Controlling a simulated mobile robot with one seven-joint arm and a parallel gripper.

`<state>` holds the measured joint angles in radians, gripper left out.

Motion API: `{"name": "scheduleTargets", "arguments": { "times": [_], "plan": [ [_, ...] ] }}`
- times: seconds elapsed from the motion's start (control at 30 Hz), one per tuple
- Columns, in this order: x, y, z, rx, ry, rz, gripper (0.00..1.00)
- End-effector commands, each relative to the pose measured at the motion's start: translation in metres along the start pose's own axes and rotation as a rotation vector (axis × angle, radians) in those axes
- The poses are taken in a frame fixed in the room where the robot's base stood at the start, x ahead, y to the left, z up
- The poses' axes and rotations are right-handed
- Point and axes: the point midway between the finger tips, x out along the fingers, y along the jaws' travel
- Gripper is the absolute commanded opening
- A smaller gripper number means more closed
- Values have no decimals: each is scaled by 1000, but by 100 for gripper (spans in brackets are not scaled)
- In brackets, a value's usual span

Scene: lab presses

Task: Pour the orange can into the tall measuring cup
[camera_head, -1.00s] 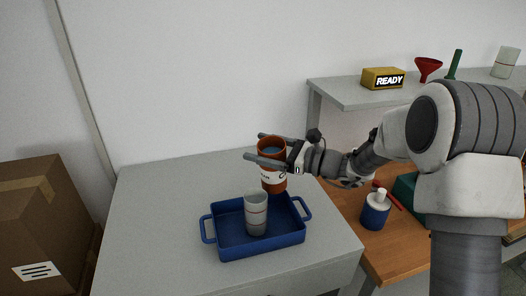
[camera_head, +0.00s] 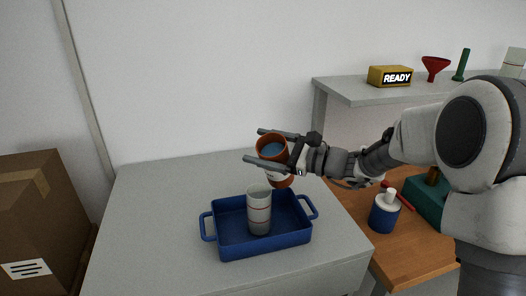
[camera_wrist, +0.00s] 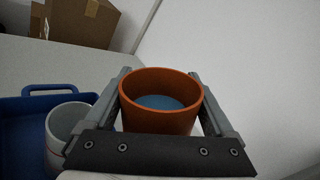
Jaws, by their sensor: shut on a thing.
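The orange can (camera_head: 272,146) is held between the fingers of my gripper (camera_head: 266,146), above the back part of the blue tray. It is tilted, with its open mouth toward the head camera, and blue contents show inside. In the wrist view the can (camera_wrist: 161,118) sits between both fingers, with blue contents (camera_wrist: 160,102) below its rim. The tall measuring cup (camera_head: 259,213), pale with red lines, stands upright in the tray, in front of and slightly left of the can. It also shows in the wrist view (camera_wrist: 62,125), left of my gripper. The cup's inside bottom is hidden.
The blue tray (camera_head: 231,248) with two handles stands on the grey table (camera_head: 146,235). A blue bottle with a white cap (camera_head: 384,212) stands on the wooden surface at right. A shelf behind holds a yellow READY box (camera_head: 389,76) and a red funnel (camera_head: 435,66). Cardboard boxes (camera_head: 38,215) stand at left.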

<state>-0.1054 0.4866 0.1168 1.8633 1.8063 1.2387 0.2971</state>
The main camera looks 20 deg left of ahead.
Motion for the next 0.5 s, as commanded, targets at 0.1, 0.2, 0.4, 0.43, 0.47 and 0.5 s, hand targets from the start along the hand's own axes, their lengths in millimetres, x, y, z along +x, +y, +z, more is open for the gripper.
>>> {"name": "scheduleTargets", "arguments": {
  "times": [0.1,0.2,0.4,0.43,0.47,0.5],
  "plan": [
    [0,3,-1,-33,0,-1,0],
    [0,5,-1,-60,2,-1,0],
    [0,9,-1,-110,5,-1,0],
    [0,9,-1,-117,5,-1,0],
    [0,10,-1,-124,5,-1,0],
    [0,10,-1,-134,5,-1,0]
  ]
}}
